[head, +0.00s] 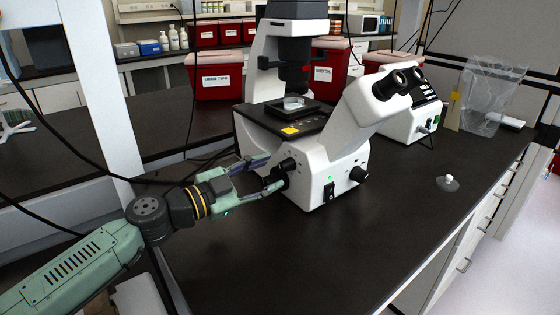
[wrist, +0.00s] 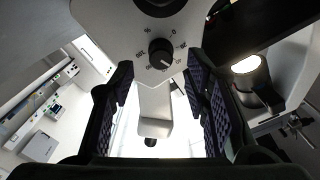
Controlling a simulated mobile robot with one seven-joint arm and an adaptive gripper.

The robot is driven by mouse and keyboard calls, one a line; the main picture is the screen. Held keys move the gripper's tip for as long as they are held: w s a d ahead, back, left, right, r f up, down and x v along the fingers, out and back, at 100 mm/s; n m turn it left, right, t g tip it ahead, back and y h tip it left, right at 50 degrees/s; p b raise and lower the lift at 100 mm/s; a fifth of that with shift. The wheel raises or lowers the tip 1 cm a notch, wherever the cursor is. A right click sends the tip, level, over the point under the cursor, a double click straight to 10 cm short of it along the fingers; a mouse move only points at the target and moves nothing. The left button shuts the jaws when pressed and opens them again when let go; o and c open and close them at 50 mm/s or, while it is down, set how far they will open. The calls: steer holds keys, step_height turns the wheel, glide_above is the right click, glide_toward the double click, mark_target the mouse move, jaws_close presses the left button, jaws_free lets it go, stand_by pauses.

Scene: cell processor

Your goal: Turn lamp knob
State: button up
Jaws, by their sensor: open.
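The white microscope (head: 335,150) stands on the dark bench. A black round knob (wrist: 160,53) with a numbered dial around it is on its white side face in the wrist view. In the head view the dark knob (head: 288,166) is on the microscope's left side, just beyond my fingertips. My gripper (head: 271,171) is open, reaching in from the left. In the wrist view its two padded fingers (wrist: 160,82) stand apart on either side of the knob's line, with visible gaps. Contact with the knob is not visible.
A rocker switch (head: 329,191) with a green light and another black knob (head: 358,174) are on the microscope's front. Red bins (head: 216,75) stand behind. A small clear object with a white top (head: 447,183) lies at right. The front bench is clear.

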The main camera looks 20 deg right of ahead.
mark_target(281, 168)
steer(key=shift+p+x, duration=0.55)
steer(key=shift+x, duration=1.7)
steer(key=shift+c, duration=0.3)
jaws_close()
